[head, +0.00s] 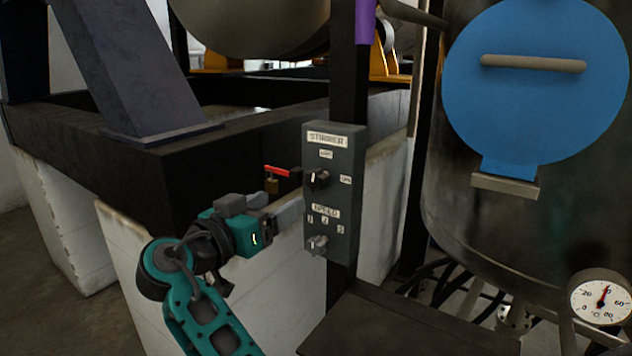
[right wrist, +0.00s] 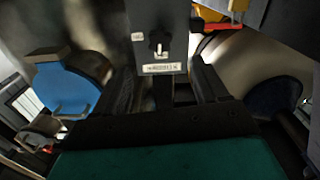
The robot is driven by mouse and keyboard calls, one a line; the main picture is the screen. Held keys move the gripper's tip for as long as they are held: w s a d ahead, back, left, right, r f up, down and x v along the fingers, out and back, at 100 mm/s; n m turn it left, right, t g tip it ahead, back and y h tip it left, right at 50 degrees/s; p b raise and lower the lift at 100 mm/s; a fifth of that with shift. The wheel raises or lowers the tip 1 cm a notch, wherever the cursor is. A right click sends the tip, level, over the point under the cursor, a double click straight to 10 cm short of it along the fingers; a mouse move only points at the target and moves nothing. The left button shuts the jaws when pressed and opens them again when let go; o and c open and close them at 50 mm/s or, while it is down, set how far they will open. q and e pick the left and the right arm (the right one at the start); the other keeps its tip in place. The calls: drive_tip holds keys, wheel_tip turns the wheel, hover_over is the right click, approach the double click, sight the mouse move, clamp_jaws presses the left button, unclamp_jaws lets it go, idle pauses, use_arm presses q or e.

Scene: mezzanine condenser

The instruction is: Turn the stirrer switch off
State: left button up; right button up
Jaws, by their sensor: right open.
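The grey stirrer switch box (head: 342,215) is fixed to a dark post in the head view. Its upper part carries a STIRRER plate and a dark rotary switch (head: 318,180), with small labels above and to the right of it. I cannot tell surely which label the handle points to. A second knob (head: 318,244) sits below, under a SPEED plate. My right gripper (head: 291,210) is open and empty, just left of the box and slightly below the upper switch. In the right wrist view the box appears upside down, with a switch (right wrist: 160,42) ahead between the fingers. My left gripper is out of view.
A red-handled padlocked valve (head: 274,176) is close behind my right gripper. A steel tank with a blue round cover (head: 535,85) and a dial gauge (head: 599,297) stands right. A dark ledge (head: 400,325) lies below the box. White-block plinths and a dark frame fill the left.

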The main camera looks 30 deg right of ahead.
sight(313, 182)
drive_tip(key=p+x, duration=0.2)
drive_tip(key=x, duration=0.9)
drive_tip(key=shift+d+r, duration=0.1)
drive_tip(key=shift+d, duration=0.15)
drive_tip(key=shift+w+d, duration=0.3)
drive_tip(key=shift+d, duration=0.25)
drive_tip(key=shift+c, duration=0.4)
drive_tip(key=c, duration=1)
drive_tip(key=shift+f, duration=0.25)
drive_tip(key=shift+n+b, duration=0.5)
drive_tip(key=shift+n, duration=0.3)
drive_tip(key=shift+r, duration=0.1)
drive_tip(key=o, duration=1.1)
